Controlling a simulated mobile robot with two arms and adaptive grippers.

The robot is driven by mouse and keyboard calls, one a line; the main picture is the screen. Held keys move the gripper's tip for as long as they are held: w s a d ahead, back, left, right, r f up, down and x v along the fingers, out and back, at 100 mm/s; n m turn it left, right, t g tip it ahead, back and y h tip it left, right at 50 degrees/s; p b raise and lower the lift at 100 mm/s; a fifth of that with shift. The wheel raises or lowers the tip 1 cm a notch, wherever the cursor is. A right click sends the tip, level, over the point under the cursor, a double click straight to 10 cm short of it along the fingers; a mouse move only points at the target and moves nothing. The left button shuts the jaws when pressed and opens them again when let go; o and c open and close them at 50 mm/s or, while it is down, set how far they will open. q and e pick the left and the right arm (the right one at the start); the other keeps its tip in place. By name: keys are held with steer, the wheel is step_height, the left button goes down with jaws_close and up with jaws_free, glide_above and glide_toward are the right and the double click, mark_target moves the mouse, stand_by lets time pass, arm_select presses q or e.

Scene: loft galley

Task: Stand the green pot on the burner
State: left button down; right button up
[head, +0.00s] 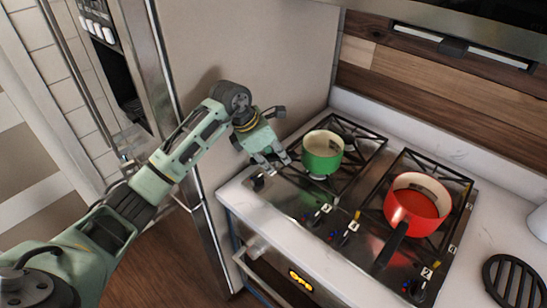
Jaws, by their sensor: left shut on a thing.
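The green pot (322,161), with a cream inside, is upright over the front part of the left burner grate (352,136). The exact place of the grip, perhaps a handle, is hidden by the fingers. I cannot tell whether the pot's base touches the grate or hangs just above it. My right gripper is not in view.
A red pan (413,212) stands on the right grate, its dark handle pointing toward the front. A round black trivet (512,281) lies on the counter at the lower right. A tall steel-edged fridge and a panel stand left of the stove. Knobs line the stove's front.

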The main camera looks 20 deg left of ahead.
arm_select(q)
steer(key=shift+f, duration=0.2)
steer(key=c, duration=1.5)
jaws_free()
steer(key=shift+c, duration=0.2)
